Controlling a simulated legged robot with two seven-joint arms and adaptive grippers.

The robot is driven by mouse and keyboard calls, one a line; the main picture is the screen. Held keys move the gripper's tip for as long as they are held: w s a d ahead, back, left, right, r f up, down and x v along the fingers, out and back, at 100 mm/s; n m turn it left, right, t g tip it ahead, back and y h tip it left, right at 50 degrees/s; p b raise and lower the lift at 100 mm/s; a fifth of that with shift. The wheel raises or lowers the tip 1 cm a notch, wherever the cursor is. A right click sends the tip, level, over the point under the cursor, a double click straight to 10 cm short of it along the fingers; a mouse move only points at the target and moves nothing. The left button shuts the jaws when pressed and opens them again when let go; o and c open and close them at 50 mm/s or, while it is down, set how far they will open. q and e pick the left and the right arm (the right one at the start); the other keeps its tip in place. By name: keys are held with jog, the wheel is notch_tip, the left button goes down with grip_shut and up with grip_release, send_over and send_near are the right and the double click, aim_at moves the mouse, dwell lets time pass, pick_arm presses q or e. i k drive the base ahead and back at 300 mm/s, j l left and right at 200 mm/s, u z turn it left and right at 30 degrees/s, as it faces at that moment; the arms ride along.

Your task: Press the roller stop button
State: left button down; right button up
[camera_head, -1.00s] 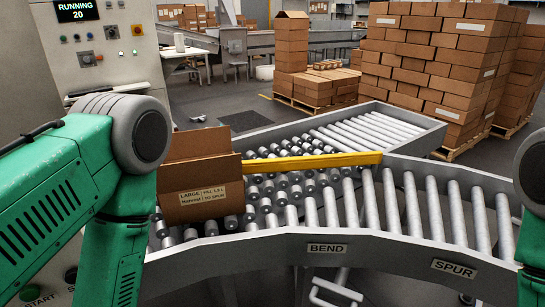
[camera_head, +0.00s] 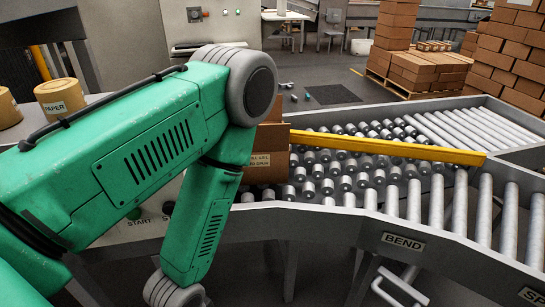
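The roller control panel (camera_head: 120,236) is on the near side of the conveyor, partly behind my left arm. A green button (camera_head: 133,213) sits above the START label. To its right is a dark button (camera_head: 168,208), with a label showing only a first letter S; my forearm covers the rest. My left arm crosses the left half of the view and bends down past the panel's right side. Its gripper is below the frame. My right arm and gripper are not in view.
A cardboard box (camera_head: 268,165) stands on the rollers behind my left arm. A yellow bar (camera_head: 390,147) crosses the conveyor (camera_head: 345,228). A tape roll marked PAPER (camera_head: 60,98) is at left. Box stacks (camera_head: 415,60) stand at the back right.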

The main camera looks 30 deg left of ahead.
aim_at(168, 208)
jog(key=k+l+u, duration=0.15)
jog(key=u, duration=0.3)
jog(key=i+j+u, duration=0.1)
jog(key=u, duration=0.9)
jog(key=i+l, duration=0.05)
